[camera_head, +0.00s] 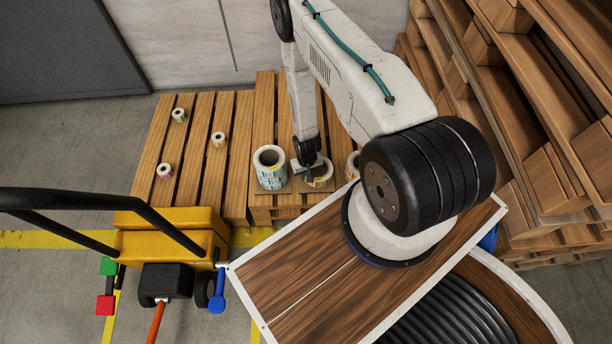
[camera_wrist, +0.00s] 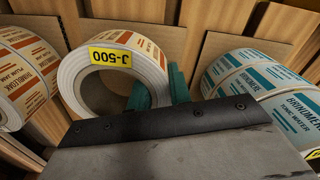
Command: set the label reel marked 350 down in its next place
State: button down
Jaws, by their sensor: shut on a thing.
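My gripper (camera_head: 306,164) is at the front of the right wooden pallet, shut on the wall of a white label reel with orange print (camera_head: 321,174). In the wrist view this reel (camera_wrist: 72,86) has a yellow tag reading J-500, upside down. One teal finger is inside its core and the other outside. I cannot tell whether the reel touches the surface below. No mark 350 is readable. A taller reel with teal print (camera_head: 271,170) stands to its left in the head view; it reads tonic water in the wrist view (camera_wrist: 250,80).
Another reel (camera_head: 352,163) is on the right, partly hidden by my arm; its orange print shows in the wrist view (camera_wrist: 25,70). Several small reels (camera_head: 165,171) stand spread on the left pallet (camera_head: 200,150). Stacked pallets (camera_head: 540,120) rise on the right.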

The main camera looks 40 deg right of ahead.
jog(key=shift+w+d, duration=0.1)
jog(key=shift+w, duration=0.2)
jog(key=shift+w+d+f, duration=0.1)
jog(key=shift+w+f, duration=0.05)
jog(key=shift+f, duration=0.75)
jog(key=shift+w+f, duration=0.15)
jog(key=shift+f, duration=0.75)
jog(key=shift+f, duration=0.1)
jog(key=c, duration=1.3)
grip_release()
